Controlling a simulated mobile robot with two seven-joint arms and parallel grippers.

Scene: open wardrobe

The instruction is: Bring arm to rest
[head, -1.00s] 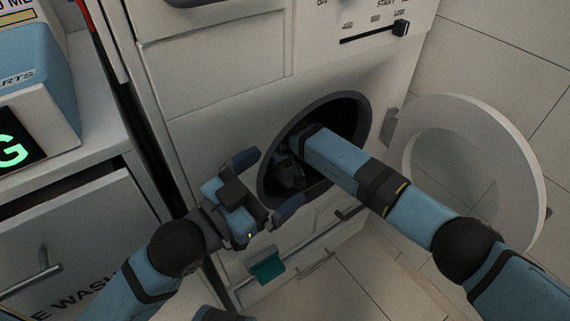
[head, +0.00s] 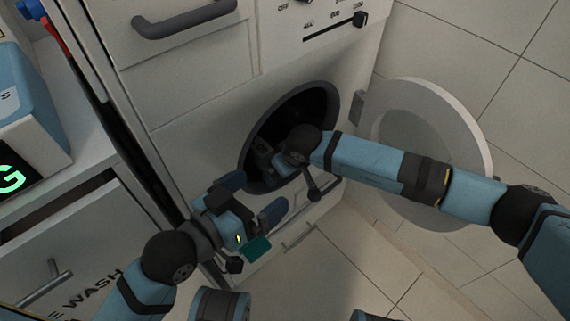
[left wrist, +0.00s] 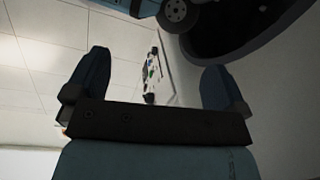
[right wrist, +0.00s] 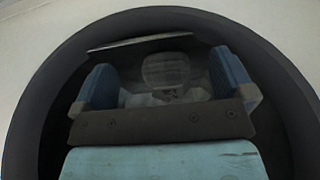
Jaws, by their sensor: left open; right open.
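My right gripper (right wrist: 165,80) is open, with its two blue fingers apart and nothing seen between them. In the head view my right arm reaches in from the right and its wrist is at the mouth of the round drum opening (head: 318,103). The gripper end is mostly inside the dark opening, so its fingers are hard to make out there. My left gripper (head: 253,198) is open and empty, in front of the machine just below and left of the opening. Its two spread fingers also show in the left wrist view (left wrist: 155,85).
The round machine door (head: 482,135) stands open to the right of the opening. A drawer handle (head: 185,18) sticks out above. A counter with a blue and white box (head: 40,125) is at the left. The tiled floor (head: 345,270) is clear below.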

